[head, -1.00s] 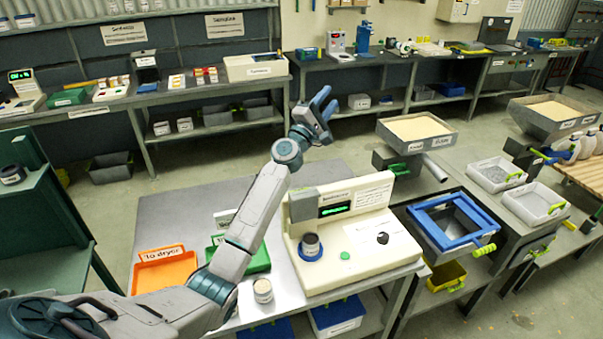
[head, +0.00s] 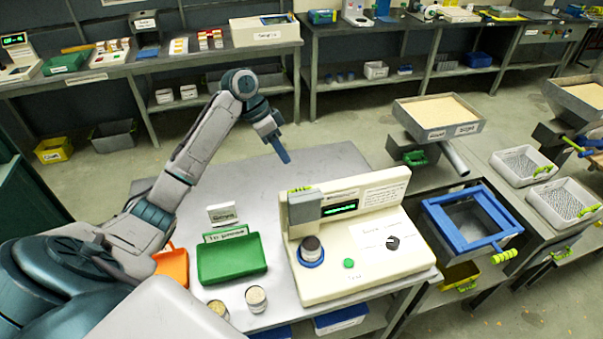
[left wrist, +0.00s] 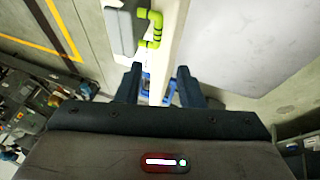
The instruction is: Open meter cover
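The meter (head: 350,265) is a cream bench unit with a small green-lit display, a green button and a dark knob. Its grey cover block (head: 305,207) sits at the upper left, with a yellow-green handle (head: 300,189) on top. A dark-capped cup (head: 311,250) stands on a blue ring below it. My left gripper (head: 283,152) points down behind the meter, above and apart from the handle. In the left wrist view its fingers (left wrist: 160,75) are apart with nothing held; the green handle (left wrist: 154,28) and grey cover (left wrist: 120,32) lie beyond them. My right gripper is out of view.
A green tray (head: 232,260), a partly hidden orange tray (head: 174,265) and two small cups, one of them here (head: 256,298), lie left of the meter. A blue-framed hopper (head: 470,225) stands to the right.

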